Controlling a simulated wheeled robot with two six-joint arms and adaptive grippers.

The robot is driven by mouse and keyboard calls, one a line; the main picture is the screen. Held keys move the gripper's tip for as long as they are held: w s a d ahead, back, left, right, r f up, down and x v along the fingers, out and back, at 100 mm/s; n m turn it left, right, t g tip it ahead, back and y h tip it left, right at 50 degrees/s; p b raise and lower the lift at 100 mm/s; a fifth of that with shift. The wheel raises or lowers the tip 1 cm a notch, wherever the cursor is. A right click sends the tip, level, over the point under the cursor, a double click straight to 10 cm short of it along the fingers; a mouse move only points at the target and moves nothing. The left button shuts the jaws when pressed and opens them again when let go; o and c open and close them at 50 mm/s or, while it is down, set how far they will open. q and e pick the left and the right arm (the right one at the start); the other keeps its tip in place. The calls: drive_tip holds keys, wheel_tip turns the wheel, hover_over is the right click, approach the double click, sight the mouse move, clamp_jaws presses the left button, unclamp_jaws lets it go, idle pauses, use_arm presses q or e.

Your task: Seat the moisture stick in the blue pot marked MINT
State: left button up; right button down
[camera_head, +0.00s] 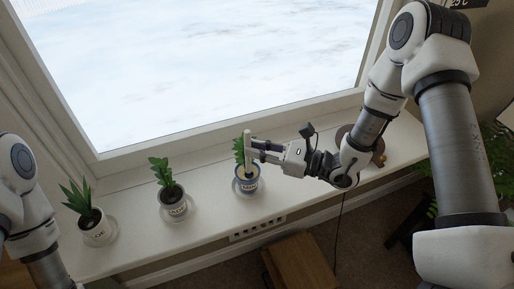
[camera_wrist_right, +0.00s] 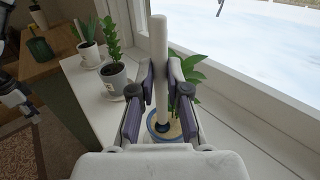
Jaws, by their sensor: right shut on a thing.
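My right gripper (camera_head: 255,149) is shut on the moisture stick (camera_head: 247,146), a pale upright rod, above the sill. In the right wrist view the stick (camera_wrist_right: 159,65) stands between the two fingers (camera_wrist_right: 155,90), its dark lower end over the soil. The blue pot (camera_head: 249,187) is below it, with a leafy plant, pale soil and a label too small to read surely. The pot's blue rim (camera_wrist_right: 151,122) shows in the wrist view, partly hidden by my gripper. I cannot tell whether the tip touches the soil. My left arm is at the left edge; its jaws are not clear.
A middle pot (camera_head: 174,207) and a white pot (camera_head: 97,231) with plants stand on saucers along the white sill (camera_head: 217,215), left of the blue pot. The window (camera_head: 200,60) is behind. A wooden stool (camera_head: 298,264) stands below. A round brown thing lies right of my gripper.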

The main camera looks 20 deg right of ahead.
idle(0.3)
idle(0.5)
drive_tip(key=shift+f+b, duration=0.1)
drive_tip(key=shift+b, duration=0.25)
idle(0.4)
idle(0.5)
drive_tip(key=shift+b, duration=0.4)
drive_tip(key=shift+f+b, duration=2.55)
